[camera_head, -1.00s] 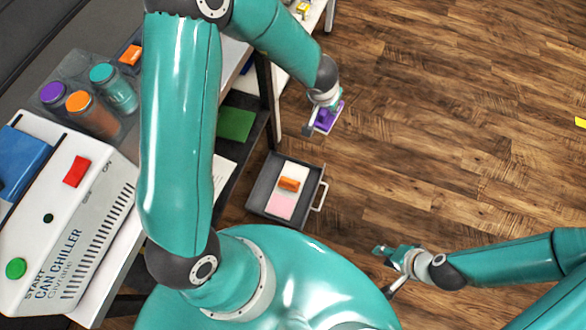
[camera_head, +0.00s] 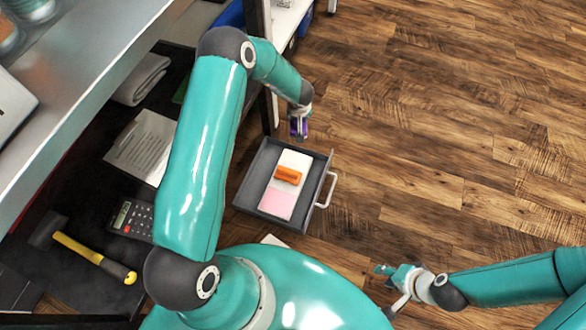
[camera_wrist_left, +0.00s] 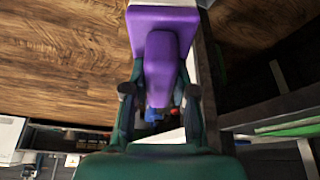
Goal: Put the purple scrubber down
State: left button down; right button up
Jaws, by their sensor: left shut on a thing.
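The purple scrubber (camera_head: 299,129) is in my left gripper (camera_head: 300,116), above and just behind the far edge of the open grey drawer (camera_head: 325,172). In the left wrist view the purple scrubber (camera_wrist_left: 163,25) shows a flat purple block with a raised purple grip and a pale edge. The fingers of my left gripper (camera_wrist_left: 158,92) are shut on the grip from both sides. My right gripper (camera_head: 389,286) is at the lower right, away from the drawer. Its fingers stand apart with nothing between them.
In the drawer lie an orange block (camera_head: 288,175) and a white-and-pink piece (camera_head: 278,203). On the dark shelf at left are a hammer (camera_head: 90,255), a calculator (camera_head: 132,219), a paper sheet (camera_head: 143,147) and a folded grey cloth (camera_head: 143,80). Wooden floor (camera_head: 450,120) is clear at right.

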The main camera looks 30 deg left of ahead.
pick_arm(q)
jog(key=shift+a+f+b, duration=0.2)
jog(key=shift+f+b, duration=1.6)
jog(key=shift+f, duration=2.15)
jog(key=shift+a+f+b, duration=0.15)
jog(key=shift+f+b, duration=1.7)
jog(key=shift+f, duration=2.05)
jog(key=shift+a+f+b, duration=0.2)
jog(key=shift+f+b, duration=1.6)
jog(key=shift+f, duration=2.15)
jog(key=shift+r, duration=0.1)
jog(key=shift+f, duration=0.45)
jog(key=c, duration=1.3)
grip_release()
jog(key=shift+b, duration=0.3)
jog(key=shift+c, duration=0.2)
jog(key=o, duration=0.4)
